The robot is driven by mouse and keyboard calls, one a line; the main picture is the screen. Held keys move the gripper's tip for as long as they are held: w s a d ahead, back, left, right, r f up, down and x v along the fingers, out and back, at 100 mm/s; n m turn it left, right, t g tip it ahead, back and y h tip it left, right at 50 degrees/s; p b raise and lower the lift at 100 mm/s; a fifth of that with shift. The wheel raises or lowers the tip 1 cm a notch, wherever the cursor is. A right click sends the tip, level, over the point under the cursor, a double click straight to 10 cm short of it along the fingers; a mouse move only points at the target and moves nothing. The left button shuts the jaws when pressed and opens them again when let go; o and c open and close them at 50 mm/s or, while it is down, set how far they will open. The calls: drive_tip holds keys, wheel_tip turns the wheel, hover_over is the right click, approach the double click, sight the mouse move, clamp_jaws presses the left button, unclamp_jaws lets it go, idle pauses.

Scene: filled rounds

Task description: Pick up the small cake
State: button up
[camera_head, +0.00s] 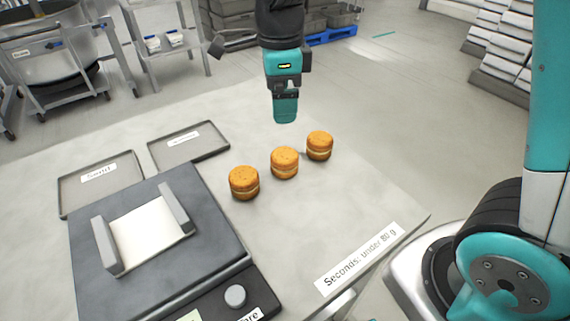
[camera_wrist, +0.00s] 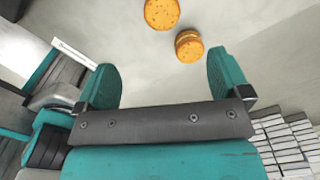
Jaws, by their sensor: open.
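Three small round cakes, orange-brown with a pale filling layer, stand in a slanting row on the table (camera_head: 315,225) in the head view: the left cake (camera_head: 244,183), the middle cake (camera_head: 284,163) and the right cake (camera_head: 319,145). They look alike in size. My gripper (camera_head: 285,115) hangs above and behind the row, apart from all the cakes. In the wrist view its two fingers stand wide apart with nothing between them (camera_wrist: 163,80). Two cakes show beyond the fingers there, one at the top edge (camera_wrist: 161,13) and one just below it (camera_wrist: 189,45).
A dark scale (camera_head: 200,240) with a pale plate between two raised bars stands front left. Two grey trays with labels, one at left (camera_head: 75,200) and one farther back (camera_head: 210,150), lie behind it. A label reading "Seconds: under 80 g" (camera_head: 360,259) lies at the table's front right.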

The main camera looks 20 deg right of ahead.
sight(283, 154)
wheel_tip(283, 154, down, 11)
drive_tip(key=shift+d+f, duration=0.1)
wheel_tip(283, 154, down, 5)
drive_tip(key=shift+p, duration=0.3)
drive_tip(key=c, duration=0.7)
